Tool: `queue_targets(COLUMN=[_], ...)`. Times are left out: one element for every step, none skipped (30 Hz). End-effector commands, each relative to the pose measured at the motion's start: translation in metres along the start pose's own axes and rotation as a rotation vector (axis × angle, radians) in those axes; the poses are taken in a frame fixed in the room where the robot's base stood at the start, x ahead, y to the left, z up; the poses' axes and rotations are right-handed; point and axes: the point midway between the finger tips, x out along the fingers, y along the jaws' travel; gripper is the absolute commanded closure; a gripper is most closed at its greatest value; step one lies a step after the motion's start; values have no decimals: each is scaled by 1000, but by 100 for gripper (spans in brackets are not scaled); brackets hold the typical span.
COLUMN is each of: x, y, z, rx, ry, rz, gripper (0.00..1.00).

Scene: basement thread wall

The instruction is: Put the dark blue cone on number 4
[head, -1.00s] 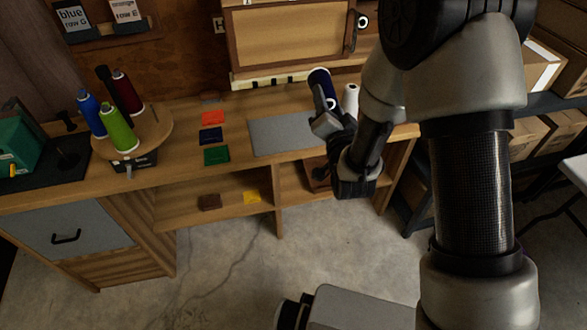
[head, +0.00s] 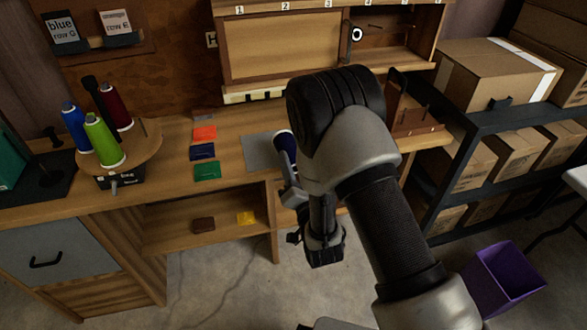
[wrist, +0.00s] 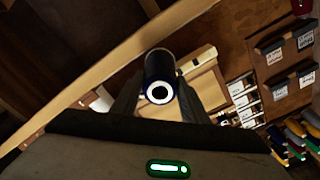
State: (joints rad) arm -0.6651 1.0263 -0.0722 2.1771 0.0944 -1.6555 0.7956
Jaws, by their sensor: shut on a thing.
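The dark blue cone (head: 285,142) is held over the desk by the grey mat, partly covered by my arm. In the wrist view the cone (wrist: 160,70) points its white-ringed end at the camera, between the two fingers. My gripper (head: 287,165) is shut on it; my arm hides much of the gripper in the head view. The number 4 label (head: 368,3) is at the top edge of the wall cabinet, above its open right part. A dark door handle (head: 351,37) stands left of that opening, with a white ring-shaped end (head: 357,33) beside it.
A sliding door (head: 283,48) covers the cabinet's left part. A round stand (head: 144,152) holds green, blue and red cones at left. Colored squares (head: 203,152) and a grey mat (head: 257,151) lie on the desk. Boxes on shelves (head: 495,75) and a purple bin (head: 503,278) are at right.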

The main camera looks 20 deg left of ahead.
Motion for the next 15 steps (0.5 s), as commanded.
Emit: queue_targets(x=[0, 0, 0, 0, 0, 0, 0, 0, 0, 0, 0, 0, 0, 0, 0], y=[4, 5, 5, 5, 5, 5, 5, 5, 5, 6, 7, 8, 8, 8, 9], z=[6, 6, 6, 5, 5, 5, 5, 5, 5, 6, 7, 8, 8, 9, 10], rx=[-1, -1, -1, -1, -1, -1, -1, -1, -1, -1, 0, 0, 0, 0, 0], ry=[0, 1, 2, 3, 3, 3, 3, 3, 3, 3, 3, 3, 3, 3, 3], rz=[-1, -2, -2, -3, -2, -2, -2, -2, -2, -2, -1, -1, -1, -1, -1], gripper=[90, 90, 90, 90, 90, 90, 90, 90, 90, 90, 90, 90, 90, 90, 90])
